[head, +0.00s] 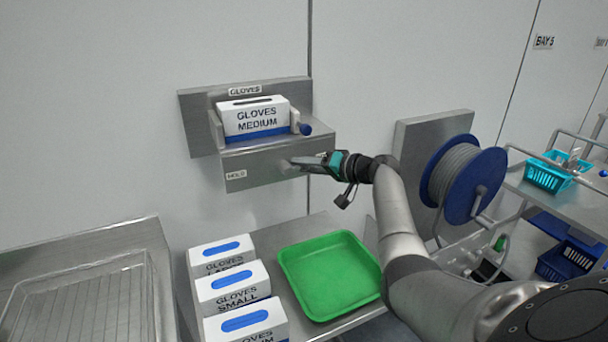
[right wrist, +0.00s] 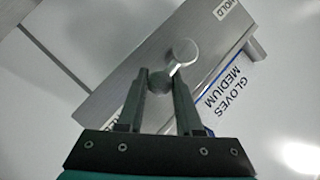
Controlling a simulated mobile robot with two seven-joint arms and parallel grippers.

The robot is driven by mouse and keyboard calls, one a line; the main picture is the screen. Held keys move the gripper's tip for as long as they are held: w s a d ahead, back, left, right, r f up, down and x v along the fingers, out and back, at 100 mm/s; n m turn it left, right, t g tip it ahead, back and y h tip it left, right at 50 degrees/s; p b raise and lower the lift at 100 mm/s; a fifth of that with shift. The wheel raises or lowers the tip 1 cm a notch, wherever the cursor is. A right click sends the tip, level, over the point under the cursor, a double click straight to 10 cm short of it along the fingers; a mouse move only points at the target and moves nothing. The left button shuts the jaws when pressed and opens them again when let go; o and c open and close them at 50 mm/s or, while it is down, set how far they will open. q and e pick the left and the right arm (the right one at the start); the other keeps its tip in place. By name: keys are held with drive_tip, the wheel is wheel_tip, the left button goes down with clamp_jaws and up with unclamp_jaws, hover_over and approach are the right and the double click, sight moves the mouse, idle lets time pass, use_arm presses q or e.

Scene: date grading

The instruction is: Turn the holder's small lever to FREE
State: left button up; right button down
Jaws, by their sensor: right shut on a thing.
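The wall-mounted metal glove holder (head: 262,163) carries a white and blue box marked GLOVES MEDIUM (head: 256,118). A HOLD label (head: 236,174) is at the left of its front face; it also shows at the top of the right wrist view (right wrist: 233,9). I cannot read a FREE label. The small silver lever (right wrist: 183,52) has a round hub on the front face, and its rounded end lies between my right fingers. My right gripper (head: 298,163) is shut on this lever; its fingers (right wrist: 160,88) stand on either side of the end. My left gripper is out of view.
Below are a green tray (head: 328,275) and several glove boxes (head: 233,287) on a metal shelf. A blue hose reel (head: 463,180) hangs at the right, beyond my right arm.

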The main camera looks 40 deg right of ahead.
drive_tip(key=shift+a+f+m+t+y+b, duration=0.1)
drive_tip(key=shift+f+m+t+y+b, duration=0.2)
drive_tip(key=shift+f+m+y+b, duration=0.25)
drive_tip(key=c, duration=0.8)
unclamp_jaws()
drive_tip(key=shift+c, duration=0.2)
drive_tip(key=shift+o, duration=1.3)
drive_tip(key=shift+r, duration=0.2)
drive_tip(key=v, duration=1.5)
drive_tip(key=shift+s+r+b, duration=0.15)
drive_tip(key=shift+b, duration=0.3)
drive_tip(key=shift+a, duration=0.1)
